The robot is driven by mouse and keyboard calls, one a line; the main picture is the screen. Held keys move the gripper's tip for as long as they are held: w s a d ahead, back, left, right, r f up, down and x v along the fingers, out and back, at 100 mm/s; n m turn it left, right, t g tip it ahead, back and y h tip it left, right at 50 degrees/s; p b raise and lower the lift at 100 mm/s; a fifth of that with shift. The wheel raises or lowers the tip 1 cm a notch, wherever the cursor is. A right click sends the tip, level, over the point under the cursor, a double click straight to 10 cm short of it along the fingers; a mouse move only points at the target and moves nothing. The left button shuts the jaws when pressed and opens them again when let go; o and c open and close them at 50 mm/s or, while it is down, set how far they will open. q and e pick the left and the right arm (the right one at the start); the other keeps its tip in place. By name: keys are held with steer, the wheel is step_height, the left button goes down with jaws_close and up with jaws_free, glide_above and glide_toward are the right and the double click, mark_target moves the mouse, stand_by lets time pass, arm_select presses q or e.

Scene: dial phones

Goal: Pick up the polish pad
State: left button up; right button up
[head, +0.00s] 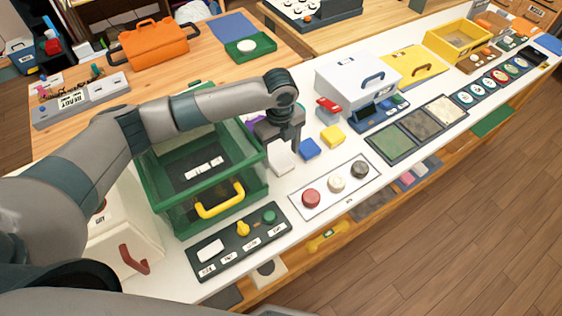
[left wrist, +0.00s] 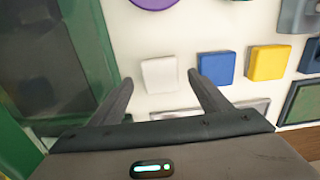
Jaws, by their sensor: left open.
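Three small pads lie in a row on the white counter: a white pad (head: 281,158), a blue pad (head: 309,149) and a yellow pad (head: 332,136). No label shows which is the polish pad. My left gripper (head: 283,146) points down above the white pad and is open and empty. In the left wrist view, the white pad (left wrist: 160,75) lies between and just beyond the two fingertips (left wrist: 160,80). The blue pad (left wrist: 216,67) and yellow pad (left wrist: 267,62) lie to its right. My right gripper is not in view.
A green crate (head: 178,218) with a yellow handle stands close left of the gripper. A white tray with red, cream and black round pieces (head: 312,198) lies in front. A white box (head: 350,75) with a red-handled item (head: 328,104) is behind. A purple piece (left wrist: 153,3) is nearby.

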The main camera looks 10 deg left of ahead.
mark_target(281, 161)
arm_select(q)
step_height(281, 161, down, 3)
steer(key=shift+s+d+p, duration=0.1)
steer(key=shift+d+p, duration=0.05)
steer(key=shift+p, duration=0.45)
steer(key=shift+f, duration=0.4)
steer(key=shift+c, duration=0.3)
steer(key=c, duration=1.1)
steer(key=shift+r, duration=0.2)
steer(key=shift+r+b, duration=0.5)
steer(key=shift+r, duration=0.15)
step_height(281, 161, up, 2)
steer(key=shift+d+r+b, duration=0.1)
steer(key=shift+r+b, duration=0.15)
steer(key=shift+b, duration=0.4)
steer(key=s+d+r+b, duration=0.3)
steer(key=s+d+r, duration=0.3)
steer(key=d, duration=0.3)
steer(key=shift+s+d+r, duration=0.15)
steer(key=shift+s+r, duration=0.25)
steer(key=shift+r, duration=0.1)
